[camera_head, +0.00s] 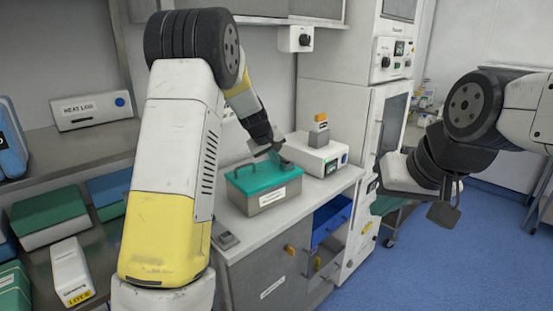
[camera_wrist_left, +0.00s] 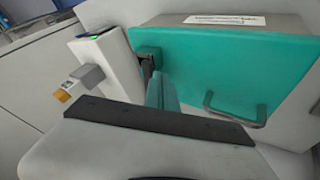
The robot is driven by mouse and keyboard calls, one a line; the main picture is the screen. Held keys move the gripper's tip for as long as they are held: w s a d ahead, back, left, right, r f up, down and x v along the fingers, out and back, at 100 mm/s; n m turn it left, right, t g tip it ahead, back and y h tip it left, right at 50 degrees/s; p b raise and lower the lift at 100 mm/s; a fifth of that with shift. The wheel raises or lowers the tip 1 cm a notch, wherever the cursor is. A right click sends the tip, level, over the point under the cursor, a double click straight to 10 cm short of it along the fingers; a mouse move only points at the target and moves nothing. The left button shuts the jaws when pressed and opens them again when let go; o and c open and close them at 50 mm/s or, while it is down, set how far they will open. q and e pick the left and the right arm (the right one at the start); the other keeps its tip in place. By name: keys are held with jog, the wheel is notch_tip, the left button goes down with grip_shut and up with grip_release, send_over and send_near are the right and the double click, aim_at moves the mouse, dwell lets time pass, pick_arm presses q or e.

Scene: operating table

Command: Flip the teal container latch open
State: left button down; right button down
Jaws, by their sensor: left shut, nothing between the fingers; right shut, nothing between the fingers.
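The teal container (camera_head: 265,186) has a grey body and a teal lid with a handle, and stands on the white counter. The lid lies flat on the body and looks closed. In the left wrist view the teal lid (camera_wrist_left: 220,75) fills the upper right, with its handle (camera_wrist_left: 235,112). My right gripper (camera_head: 445,208) is shut and empty, well to the right above the floor.
A white device (camera_head: 315,155) with a small display stands close behind the container on the counter. Shelves with boxes are at the left.

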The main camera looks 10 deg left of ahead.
pick_arm(q)
jog(key=shift+d, duration=0.3)
jog(key=shift+w+d+f+n+y, duration=0.15)
jog(key=shift+d+n+y, duration=0.15)
jog(key=shift+d, duration=0.2)
jog(key=shift+w+d+n+y, duration=0.15)
jog(key=shift+n+y, duration=0.35)
jog(key=shift+n, duration=0.5)
jog(key=shift+r, duration=0.2)
jog(key=shift+a, duration=0.2)
